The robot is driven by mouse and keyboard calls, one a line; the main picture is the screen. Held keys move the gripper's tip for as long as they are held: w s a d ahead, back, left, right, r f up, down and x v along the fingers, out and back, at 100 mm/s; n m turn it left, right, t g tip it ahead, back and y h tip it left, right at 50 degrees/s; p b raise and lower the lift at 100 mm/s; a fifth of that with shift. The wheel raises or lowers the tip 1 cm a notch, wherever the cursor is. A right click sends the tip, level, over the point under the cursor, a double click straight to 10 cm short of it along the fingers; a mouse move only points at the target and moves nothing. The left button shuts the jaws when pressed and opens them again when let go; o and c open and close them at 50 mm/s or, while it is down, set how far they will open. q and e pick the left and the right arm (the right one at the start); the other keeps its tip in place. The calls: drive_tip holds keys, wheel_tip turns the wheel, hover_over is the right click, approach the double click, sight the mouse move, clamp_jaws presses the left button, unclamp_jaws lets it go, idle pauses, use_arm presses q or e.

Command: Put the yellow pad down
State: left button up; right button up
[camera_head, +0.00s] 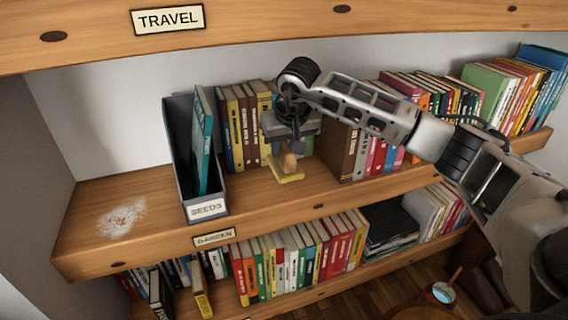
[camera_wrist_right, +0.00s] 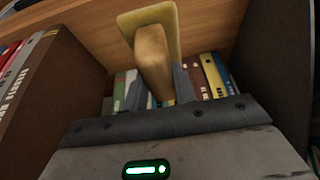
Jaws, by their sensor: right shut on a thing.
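The yellow pad (camera_head: 288,178) has a wooden block handle (camera_wrist_right: 153,62) on its back. My right gripper (camera_head: 290,152) is shut on that handle and holds the pad low over the middle shelf (camera_head: 258,208), between book rows. I cannot tell whether the pad touches the wood. In the right wrist view the pad (camera_wrist_right: 170,22) lies beyond the handle, with a finger on each side of it. My left gripper is not in view.
A grey SEEDS file box (camera_head: 207,211) with a teal book (camera_head: 202,140) stands left of the pad. Brown books (camera_head: 340,150) stand close on the right, more books (camera_head: 240,125) behind. A pale smudge (camera_head: 120,218) marks the bare left shelf. The TRAVEL shelf (camera_head: 260,25) is above.

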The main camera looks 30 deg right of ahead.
drive_tip(key=shift+w+d+f, duration=0.2)
drive_tip(key=shift+w+f, duration=0.15)
drive_tip(key=shift+f, duration=0.15)
drive_tip(key=shift+w+d+f, duration=0.2)
drive_tip(key=shift+w+f, duration=0.1)
drive_tip(key=shift+f, duration=0.15)
wheel_tip(320, 180, down, 3)
drive_tip(key=shift+f+b, duration=0.1)
drive_tip(key=shift+b, duration=0.35)
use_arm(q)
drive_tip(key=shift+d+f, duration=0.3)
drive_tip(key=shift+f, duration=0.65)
use_arm(e)
drive_tip(key=shift+w, duration=0.1)
drive_tip(key=shift+f, duration=0.1)
drive_tip(key=o, duration=0.9)
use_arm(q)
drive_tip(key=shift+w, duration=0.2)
